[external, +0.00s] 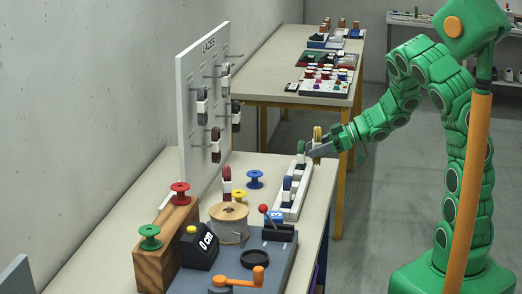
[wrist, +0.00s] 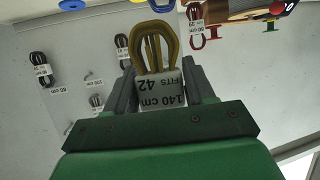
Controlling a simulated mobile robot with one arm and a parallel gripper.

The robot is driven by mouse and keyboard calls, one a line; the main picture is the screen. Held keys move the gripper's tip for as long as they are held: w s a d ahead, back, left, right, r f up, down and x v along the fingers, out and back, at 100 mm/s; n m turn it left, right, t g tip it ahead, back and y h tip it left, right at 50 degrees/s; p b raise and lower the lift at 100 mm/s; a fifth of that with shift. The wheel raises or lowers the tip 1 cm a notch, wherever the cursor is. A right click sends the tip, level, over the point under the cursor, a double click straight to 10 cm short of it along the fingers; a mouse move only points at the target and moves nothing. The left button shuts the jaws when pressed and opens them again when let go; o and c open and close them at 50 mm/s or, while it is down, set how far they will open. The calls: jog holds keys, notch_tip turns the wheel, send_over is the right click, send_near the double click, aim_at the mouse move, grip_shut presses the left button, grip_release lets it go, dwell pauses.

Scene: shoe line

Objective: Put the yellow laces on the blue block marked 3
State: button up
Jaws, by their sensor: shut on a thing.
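The yellow laces (external: 317,134) are a looped bundle in a white paper band. My gripper (external: 318,150) is shut on them above the far end of the white strip. In the wrist view the yellow laces (wrist: 153,45) stand between the two fingers (wrist: 155,90), and the band reads "140 cm, FITS 42". The wrist view does not clearly show a blue block.
The laces board (external: 190,110) rises at left, with dark laces on pegs.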

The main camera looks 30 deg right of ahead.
jog(key=s+a+r+n+g+y, duration=0.25)
jog(key=s+a+n+g, duration=0.4)
jog(key=s+a, duration=0.75)
send_over(274, 214)
jog(key=shift+g+h, duration=0.25)
jog(key=shift+g, duration=0.1)
jog(key=shift+a+f, duration=0.1)
jog(key=shift+f, duration=6.2)
jog(key=shift+f, duration=0.1)
jog(key=o, duration=1)
